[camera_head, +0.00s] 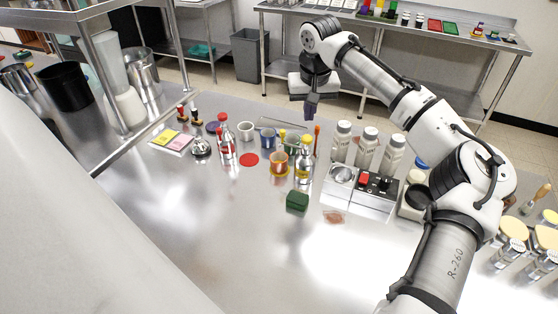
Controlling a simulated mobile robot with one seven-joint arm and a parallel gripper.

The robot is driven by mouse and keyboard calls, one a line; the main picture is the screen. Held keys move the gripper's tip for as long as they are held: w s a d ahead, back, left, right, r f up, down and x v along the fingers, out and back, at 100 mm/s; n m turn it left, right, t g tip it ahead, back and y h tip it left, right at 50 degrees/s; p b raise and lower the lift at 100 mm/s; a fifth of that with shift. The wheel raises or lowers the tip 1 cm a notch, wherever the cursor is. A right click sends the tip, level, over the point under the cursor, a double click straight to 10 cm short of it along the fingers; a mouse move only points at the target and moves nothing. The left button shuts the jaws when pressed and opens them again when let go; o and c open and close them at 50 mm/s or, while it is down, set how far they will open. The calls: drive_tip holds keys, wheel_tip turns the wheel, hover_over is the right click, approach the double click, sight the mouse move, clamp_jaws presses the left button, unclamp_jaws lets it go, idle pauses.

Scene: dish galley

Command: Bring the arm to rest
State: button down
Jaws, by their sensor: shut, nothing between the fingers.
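My arm (395,90) rises from the bottom right, bends at the elbow and reaches over the steel counter (180,240) toward the back. My gripper (311,106) hangs fingers down from the wrist, above the back part of the counter. It is shut and empty. It is above and apart from the mugs and bottles below it. The finger detail is small in this view.
Below my gripper stand a blue mug (267,140), an orange mug (278,163) and a bottle (304,160). White bottles (367,149) stand behind a device with buttons (361,187). A green block (297,201) lies in front. The left front counter is clear.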

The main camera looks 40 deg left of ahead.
wheel_tip(320, 180, up, 2)
drive_tip(key=shift+r, duration=0.1)
idle(0.7)
